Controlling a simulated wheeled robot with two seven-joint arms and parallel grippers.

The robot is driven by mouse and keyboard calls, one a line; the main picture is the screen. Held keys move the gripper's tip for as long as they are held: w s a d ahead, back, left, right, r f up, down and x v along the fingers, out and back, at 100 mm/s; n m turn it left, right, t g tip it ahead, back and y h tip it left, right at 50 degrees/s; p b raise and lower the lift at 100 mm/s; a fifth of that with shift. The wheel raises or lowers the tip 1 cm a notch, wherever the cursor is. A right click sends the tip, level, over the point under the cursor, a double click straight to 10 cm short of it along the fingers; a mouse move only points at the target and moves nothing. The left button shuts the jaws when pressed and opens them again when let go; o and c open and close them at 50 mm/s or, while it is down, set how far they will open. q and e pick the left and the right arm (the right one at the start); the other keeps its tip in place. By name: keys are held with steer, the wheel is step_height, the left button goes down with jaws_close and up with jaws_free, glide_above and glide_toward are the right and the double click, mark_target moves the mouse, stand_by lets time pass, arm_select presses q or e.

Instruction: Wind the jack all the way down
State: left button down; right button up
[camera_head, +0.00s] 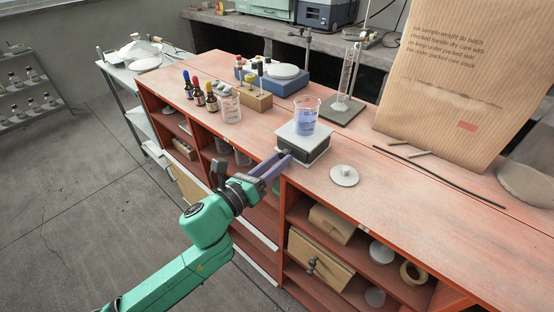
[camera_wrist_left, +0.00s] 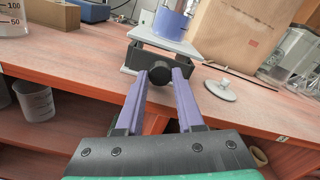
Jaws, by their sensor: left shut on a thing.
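The jack (camera_head: 305,149) stands on the red bench near its front edge, with a light top plate and dark sides. A glass beaker of blue-violet liquid (camera_head: 304,118) stands on its top plate; the beaker's lower part also shows in the left wrist view (camera_wrist_left: 172,22). The jack's round black knob (camera_wrist_left: 160,76) faces the front of the bench. My left gripper (camera_head: 284,157) reaches in from the front. In the left wrist view its purple fingers (camera_wrist_left: 160,80) are shut on the knob, one on each side. My right gripper is not in view.
A white lidded disc (camera_head: 344,175) lies right of the jack. A measuring cylinder (camera_head: 347,80), dropper bottles (camera_head: 198,94), an empty beaker (camera_head: 229,104) and a large paper bag (camera_head: 460,75) stand around. A dark rod (camera_head: 425,167) lies at the right. Open shelves are below.

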arm_select(q)
steer(key=shift+n, duration=0.9)
steer(key=c, duration=0.5)
jaws_free()
steer(key=shift+f, duration=0.1)
